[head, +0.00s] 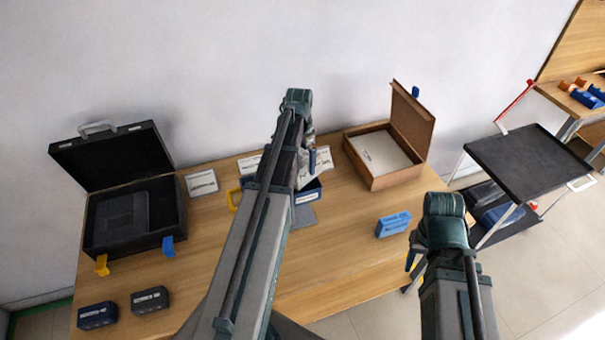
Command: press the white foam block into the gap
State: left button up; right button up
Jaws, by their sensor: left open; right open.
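A flat white piece (380,154) lies inside the open wooden box (372,180) at the back right of the table. It may be the white foam, but I cannot tell for sure, and no gap is clearly visible. My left gripper (312,164) hangs over the middle of the table, above a dark blue box (308,193), and its jaws are open. My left arm hides much of that box. My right gripper (412,258) is open near the table's right front edge, partly hidden by my own arm. Neither gripper visibly holds anything.
An open black case (98,228) stands on the table (215,240) at the left. Two dark blocks (150,300) lie in front of it. White cards (201,183) lie at the back. A blue block (393,224) sits near the right edge. A black-topped cart (525,160) stands at the right.

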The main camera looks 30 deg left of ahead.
pick_arm(q)
jog(key=shift+f, duration=0.25)
jog(key=c, duration=1.2)
jog(key=shift+r, duration=0.15)
